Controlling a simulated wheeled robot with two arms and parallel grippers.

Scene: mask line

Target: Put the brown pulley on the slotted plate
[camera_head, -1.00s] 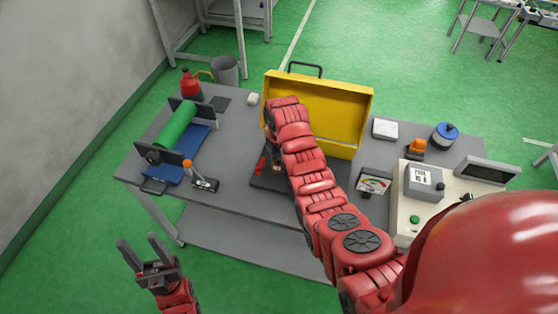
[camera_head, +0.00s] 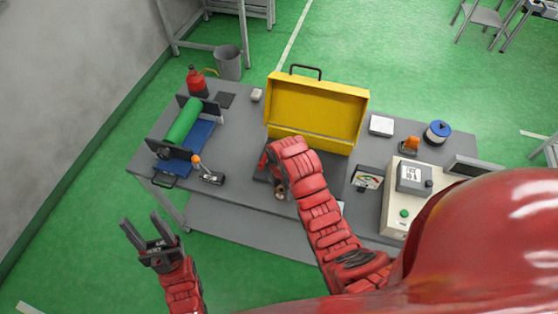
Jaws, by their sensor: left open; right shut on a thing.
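My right arm reaches over the table, and its gripper (camera_head: 277,176) is mostly hidden under the wrist. It is shut on a small brownish round part, which looks like the brown pulley (camera_head: 280,193), just below the wrist. A dark flat plate (camera_head: 262,177) lies on the table under this hand, in front of the yellow case. It may be the slotted plate, but its slots are hidden or too small to make out. I cannot tell whether the pulley touches the plate. My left gripper (camera_head: 148,236) is open and empty, off the table's front left edge.
An open yellow case (camera_head: 318,110) stands behind the hand. A green roller (camera_head: 184,121) on a blue base is at the left, beside a small orange-knobbed device (camera_head: 209,173). A dial meter (camera_head: 368,178) and a beige control box (camera_head: 397,209) are at the right.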

